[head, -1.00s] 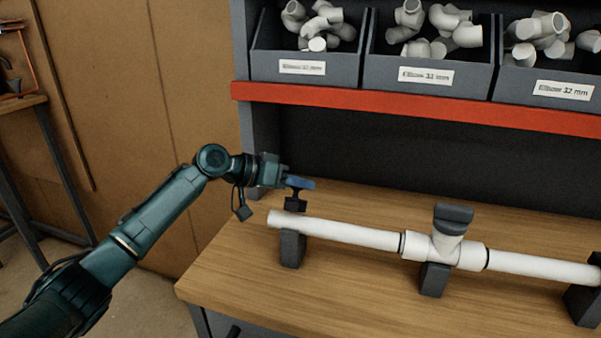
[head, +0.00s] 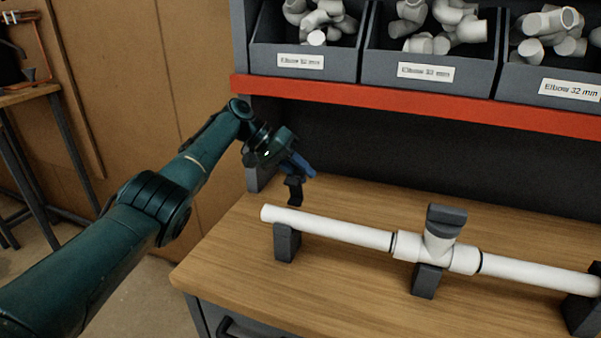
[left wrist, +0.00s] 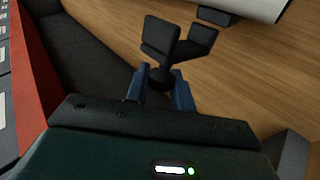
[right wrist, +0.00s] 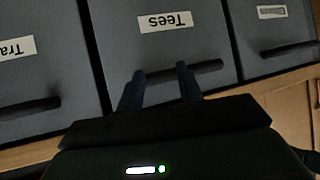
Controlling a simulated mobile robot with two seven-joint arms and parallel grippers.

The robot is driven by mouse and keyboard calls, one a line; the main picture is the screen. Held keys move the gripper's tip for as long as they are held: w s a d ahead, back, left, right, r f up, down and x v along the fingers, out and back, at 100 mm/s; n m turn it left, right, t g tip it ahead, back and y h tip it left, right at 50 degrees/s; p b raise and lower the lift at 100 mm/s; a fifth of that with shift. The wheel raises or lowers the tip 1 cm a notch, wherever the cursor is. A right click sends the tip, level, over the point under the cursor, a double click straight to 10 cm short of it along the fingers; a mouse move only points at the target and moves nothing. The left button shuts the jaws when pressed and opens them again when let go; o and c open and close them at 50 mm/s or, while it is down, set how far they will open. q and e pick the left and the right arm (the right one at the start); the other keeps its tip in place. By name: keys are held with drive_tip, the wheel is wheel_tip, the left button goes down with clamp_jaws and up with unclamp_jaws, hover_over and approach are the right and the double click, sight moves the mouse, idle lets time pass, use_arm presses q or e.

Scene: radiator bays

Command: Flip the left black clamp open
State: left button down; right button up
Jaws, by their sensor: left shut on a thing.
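A black forked clamp piece (head: 294,188) shows just above and behind the left end of the white pipe (head: 335,228). That end rests on the left dark support (head: 287,243). My left gripper (head: 302,170) is tilted down over it, with blue fingers shut on the piece's stem. In the left wrist view, the clamp piece (left wrist: 172,42) sticks out past the fingertips (left wrist: 162,78), its two pads spread, with a gap to the pipe (left wrist: 245,5). Whether it joins the support I cannot tell. My right gripper (right wrist: 160,80) is open before a grey drawer, seen only in the right wrist view.
A white tee (head: 437,246) with a dark top piece (head: 446,219) sits mid-pipe on another support (head: 427,281). A red shelf edge (head: 420,112) with bins of elbows is above the bench. The bench front (head: 330,300) is clear. A "Tees" drawer (right wrist: 205,45) faces my right gripper.

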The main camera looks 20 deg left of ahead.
use_arm(q)
drive_tip(key=shift+w+f, duration=0.1)
idle(0.6)
drive_tip(key=c, duration=1.2)
unclamp_jaws()
drive_tip(key=shift+c, duration=0.2)
